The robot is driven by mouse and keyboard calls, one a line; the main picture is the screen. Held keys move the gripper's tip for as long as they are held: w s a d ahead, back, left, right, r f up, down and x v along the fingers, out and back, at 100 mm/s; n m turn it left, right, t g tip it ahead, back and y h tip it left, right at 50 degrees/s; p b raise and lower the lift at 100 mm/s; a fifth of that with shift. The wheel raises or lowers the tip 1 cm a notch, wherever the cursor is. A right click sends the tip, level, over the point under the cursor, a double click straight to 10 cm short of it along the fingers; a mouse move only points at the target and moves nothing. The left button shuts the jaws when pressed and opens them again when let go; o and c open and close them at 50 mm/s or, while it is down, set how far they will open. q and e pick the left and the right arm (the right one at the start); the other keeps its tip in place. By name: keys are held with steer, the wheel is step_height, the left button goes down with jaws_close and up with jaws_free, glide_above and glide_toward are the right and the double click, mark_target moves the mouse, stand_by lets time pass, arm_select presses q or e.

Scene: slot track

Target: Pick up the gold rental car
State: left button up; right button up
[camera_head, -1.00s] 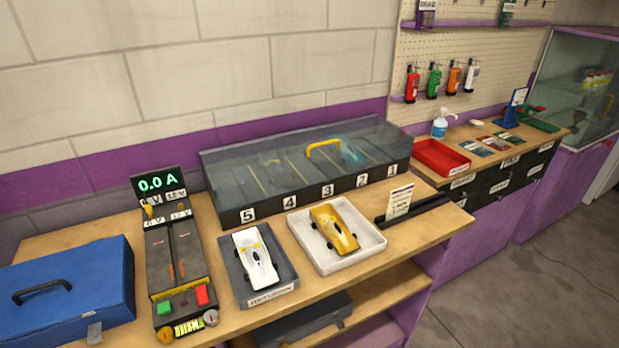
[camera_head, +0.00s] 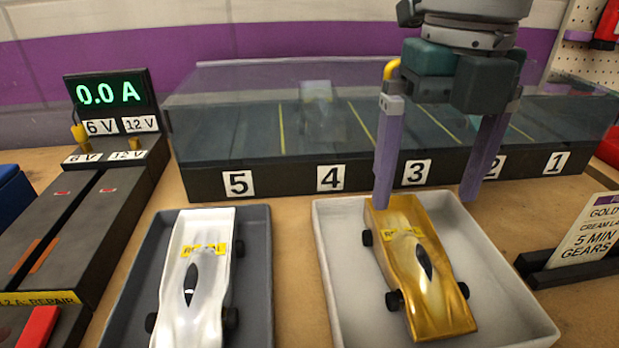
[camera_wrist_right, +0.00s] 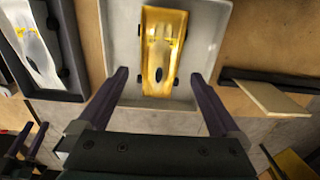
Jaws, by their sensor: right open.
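The gold rental car (camera_head: 422,275) lies in a white tray (camera_head: 338,262) on the wooden counter. It has black wheels and a yellow label. My right gripper (camera_head: 426,190) hangs above the far end of the car, fingers pointing down, open and empty. In the right wrist view the gold car (camera_wrist_right: 160,50) shows ahead of and between the two spread purple fingers (camera_wrist_right: 160,82), not touching them as far as I can tell.
A white car (camera_head: 195,290) lies in a grey tray (camera_head: 258,270) to the left. A clear-lidded case (camera_head: 270,170) with numbered lanes stands behind. A sign (camera_head: 592,235) in a black holder stands right. A power unit with display (camera_head: 108,93) stands far left.

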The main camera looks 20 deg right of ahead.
mark_target(416, 239)
steer(key=f, duration=0.3)
steer(key=shift+s+a+f, duration=0.2)
steer(key=shift+s+f, duration=0.05)
steer(key=shift+f, duration=0.1)
steer(key=f, duration=0.5)
steer(key=shift+d+f, duration=0.2)
steer(key=shift+w, duration=0.1)
steer(key=shift+r, duration=0.1)
steer(key=c, duration=1.3)
